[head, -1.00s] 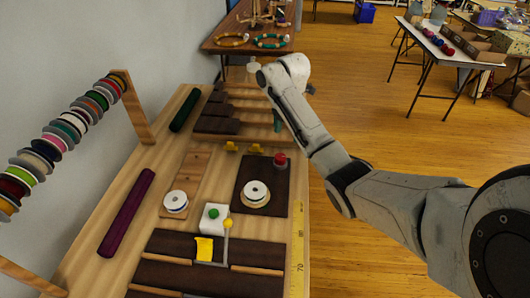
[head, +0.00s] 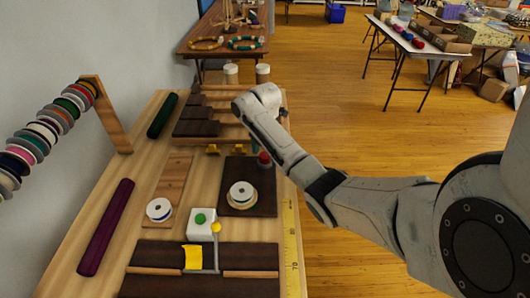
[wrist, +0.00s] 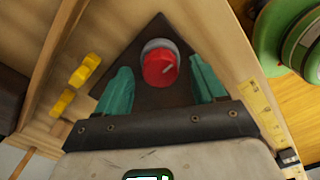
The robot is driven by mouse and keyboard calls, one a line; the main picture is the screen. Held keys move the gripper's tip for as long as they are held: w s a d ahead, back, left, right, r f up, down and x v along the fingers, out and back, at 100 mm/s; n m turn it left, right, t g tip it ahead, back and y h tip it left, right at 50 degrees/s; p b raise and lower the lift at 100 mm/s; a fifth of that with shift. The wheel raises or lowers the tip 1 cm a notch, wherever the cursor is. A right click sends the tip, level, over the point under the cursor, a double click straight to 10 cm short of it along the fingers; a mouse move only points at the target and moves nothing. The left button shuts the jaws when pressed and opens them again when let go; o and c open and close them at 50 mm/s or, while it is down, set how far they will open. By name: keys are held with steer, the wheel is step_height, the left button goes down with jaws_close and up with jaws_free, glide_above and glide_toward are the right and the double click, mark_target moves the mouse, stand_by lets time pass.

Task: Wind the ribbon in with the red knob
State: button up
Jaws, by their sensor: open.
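The red knob (head: 264,158) stands at the back right corner of a dark board (head: 236,170). My gripper (wrist: 160,82) is open, with one teal finger on each side of the knob and a gap on both sides. In the head view my arm mostly hides the gripper just above the knob. A white spool (head: 242,193) sits on the dark board, and another white spool (head: 159,209) sits on a wooden board to its left. I cannot make out a ribbon strand between them.
A white box with a green button (head: 200,219) and a yellow-tipped lever (head: 216,227) stand in front of the spools. Small yellow pieces (head: 212,149) lie behind the dark board. A yellow measuring tape (head: 291,250) runs along the right edge. A rack of spools (head: 40,135) stands left.

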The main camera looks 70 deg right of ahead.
steer(key=shift+f, duration=0.35)
steer(key=shift+c, duration=0.3)
steer(key=c, duration=1)
steer(key=shift+r+m+p, duration=0.15)
steer(key=shift+m+p, duration=0.25)
